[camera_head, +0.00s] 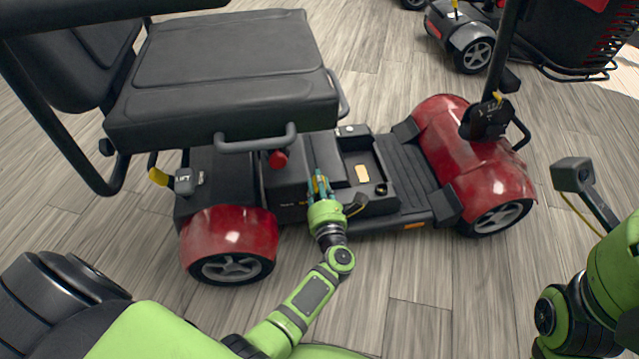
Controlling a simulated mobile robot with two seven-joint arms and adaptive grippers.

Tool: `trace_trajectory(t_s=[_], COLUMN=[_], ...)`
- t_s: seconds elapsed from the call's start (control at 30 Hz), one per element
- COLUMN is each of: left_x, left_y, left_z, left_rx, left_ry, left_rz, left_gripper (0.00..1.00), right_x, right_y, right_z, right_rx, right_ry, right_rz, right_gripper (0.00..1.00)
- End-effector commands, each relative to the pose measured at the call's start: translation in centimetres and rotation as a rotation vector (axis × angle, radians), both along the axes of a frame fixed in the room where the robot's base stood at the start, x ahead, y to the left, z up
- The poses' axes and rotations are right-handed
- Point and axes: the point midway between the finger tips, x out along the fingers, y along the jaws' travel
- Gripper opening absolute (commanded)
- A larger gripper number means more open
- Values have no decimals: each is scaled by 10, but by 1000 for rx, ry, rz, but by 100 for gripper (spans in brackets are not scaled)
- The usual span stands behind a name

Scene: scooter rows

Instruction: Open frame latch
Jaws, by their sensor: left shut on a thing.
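The scooter (470,150) stands side-on, with red fenders and a black seat (230,65) at the left. Its black middle frame lies between the rear body and the footboard. My left gripper (318,182) reaches in from below to this frame, just right of and below the seat. Its fingers are closed on a small part there, which seems to be the frame latch; the fingers hide most of it. A curved black piece lies just right of the gripper.
A red knob (278,159) sits under the seat's front bar, close to my left gripper. A yellow-tipped lever (158,177) is at the rear. The upright tiller (487,118) stands at the front. Another scooter (462,40) is at the top right. The wood-look floor in front is mostly clear.

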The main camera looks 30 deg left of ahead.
Motion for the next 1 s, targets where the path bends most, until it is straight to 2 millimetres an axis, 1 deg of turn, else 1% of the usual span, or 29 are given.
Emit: trace_trajectory(t_s=[0.03,0.77,0.8,0.83,1.0], left_x=[-3,-5,-5,-5,-3], left_y=[4,5,4,4,3], left_z=[-4,-9,-9,-9,-6], left_rx=[-3,-6,-5,-5,-3], left_ry=[8,15,16,16,11], left_rz=[8,11,10,10,7], left_gripper=[0,0,45,53,53], right_x=[0,0,-1,-1,-1], right_y=[0,0,1,1,1], right_z=[0,-1,-1,-1,-1], right_rx=[0,-4,-4,-5,-10], right_ry=[0,-2,-2,-3,-3], right_rz=[0,0,0,0,0], right_gripper=[40,40,40,40,40])
